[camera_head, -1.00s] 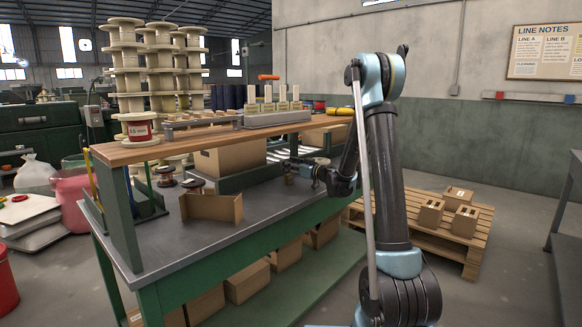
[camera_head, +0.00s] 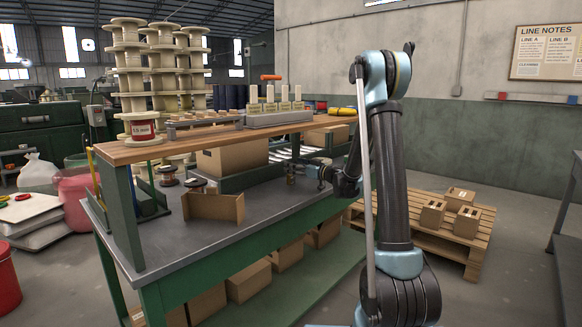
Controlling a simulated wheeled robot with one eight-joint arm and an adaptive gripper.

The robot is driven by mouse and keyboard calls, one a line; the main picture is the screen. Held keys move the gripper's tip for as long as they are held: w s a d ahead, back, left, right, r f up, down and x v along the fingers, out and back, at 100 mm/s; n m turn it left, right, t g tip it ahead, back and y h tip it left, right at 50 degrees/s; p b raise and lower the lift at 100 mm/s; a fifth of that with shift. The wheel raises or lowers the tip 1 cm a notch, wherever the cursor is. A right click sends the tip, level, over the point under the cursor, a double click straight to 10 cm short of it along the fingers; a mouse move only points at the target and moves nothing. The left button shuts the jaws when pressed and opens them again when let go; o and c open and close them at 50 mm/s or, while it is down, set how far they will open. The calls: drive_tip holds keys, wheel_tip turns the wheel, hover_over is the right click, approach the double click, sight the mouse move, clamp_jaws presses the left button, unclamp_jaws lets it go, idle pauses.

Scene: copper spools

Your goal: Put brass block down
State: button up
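My gripper (camera_head: 296,168) is at the end of my arm, low over the grey workbench top (camera_head: 215,236), under the raised wooden shelf. A small brass-coloured piece, likely the brass block (camera_head: 291,180), shows right at the fingertips, close above or on the bench top. The fingers are small and dark here, so I cannot tell whether they grip it or whether it touches the bench.
The wooden shelf (camera_head: 170,147) runs above, carrying tall spool stacks. A pallet with boxes (camera_head: 425,246) lies on the floor to the right.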

drive_tip(key=d, duration=0.1)
drive_tip(key=s+d, duration=0.1)
drive_tip(key=d, duration=0.1)
drive_tip(key=d+f, duration=0.1)
drive_tip(key=shift+s+d, duration=0.2)
drive_tip(key=shift+s, duration=0.15)
drive_tip(key=s+d, duration=0.1)
drive_tip(key=s, duration=0.1)
drive_tip(key=s+d+r, duration=0.1)
drive_tip(key=s+d, duration=0.1)
drive_tip(key=s+d+f+m+g+h, duration=0.1)
drive_tip(key=s+m+g+h, duration=0.15)
drive_tip(key=s, duration=0.85)
drive_tip(key=s+d+f+m+g+h, duration=0.1)
drive_tip(key=s+f+g+h, duration=0.15)
drive_tip(key=s, duration=0.75)
drive_tip(key=s+d+f+m+g+h, duration=0.2)
drive_tip(key=s+d, duration=0.6)
drive_tip(key=s, duration=0.4)
drive_tip(key=s+d+f+m+g+h, duration=0.1)
drive_tip(key=s+d+f+m+h, duration=0.3)
drive_tip(key=s+d+f+h, duration=0.3)
drive_tip(key=shift+s+d+f+m+g, duration=0.5)
drive_tip(key=shift+s+d, duration=0.3)
drive_tip(key=shift+s, duration=2)
